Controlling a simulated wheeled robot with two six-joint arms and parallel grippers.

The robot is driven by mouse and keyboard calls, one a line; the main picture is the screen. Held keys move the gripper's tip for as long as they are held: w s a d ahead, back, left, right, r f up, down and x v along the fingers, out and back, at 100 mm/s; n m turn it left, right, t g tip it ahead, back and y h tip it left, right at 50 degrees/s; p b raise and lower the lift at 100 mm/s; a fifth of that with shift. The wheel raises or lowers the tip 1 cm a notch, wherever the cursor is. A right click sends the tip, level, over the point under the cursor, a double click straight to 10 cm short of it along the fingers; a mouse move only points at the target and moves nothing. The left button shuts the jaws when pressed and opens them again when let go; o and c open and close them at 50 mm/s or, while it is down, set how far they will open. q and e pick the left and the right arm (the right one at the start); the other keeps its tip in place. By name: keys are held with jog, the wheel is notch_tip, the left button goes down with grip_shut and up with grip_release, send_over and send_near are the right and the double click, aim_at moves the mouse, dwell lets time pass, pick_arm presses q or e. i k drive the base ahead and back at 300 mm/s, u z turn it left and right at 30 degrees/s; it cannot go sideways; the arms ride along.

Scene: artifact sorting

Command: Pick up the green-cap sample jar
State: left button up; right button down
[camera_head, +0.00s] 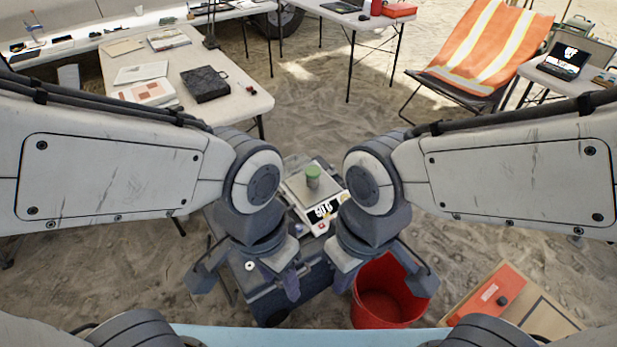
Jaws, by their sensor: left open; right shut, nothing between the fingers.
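The green-cap sample jar (313,177) stands upright on the pan of a white digital scale (319,229), between my two wrists. Its green cap is in clear view. The scale sits at the back of a dark grey case (300,300), and its display shows large white characters. My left gripper (287,280) is open, pointing down over the case, nearer to me than the jar and a little to its left. My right gripper (342,277) is shut and empty, nearer to me and slightly right of the jar. Neither gripper touches the jar.
A red bucket (385,310) stands right of the case, partly under my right gripper. A wooden box with a red panel (497,292) lies at lower right. A white table (235,107) with papers and a black case (205,84) is at upper left. An orange chair (487,50) stands behind.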

aim_at(312, 184)
jog(key=u, duration=0.05)
jog(key=k, duration=0.6)
jog(key=z, duration=0.1)
jog(key=i, duration=1.25)
jog(key=u, duration=0.95)
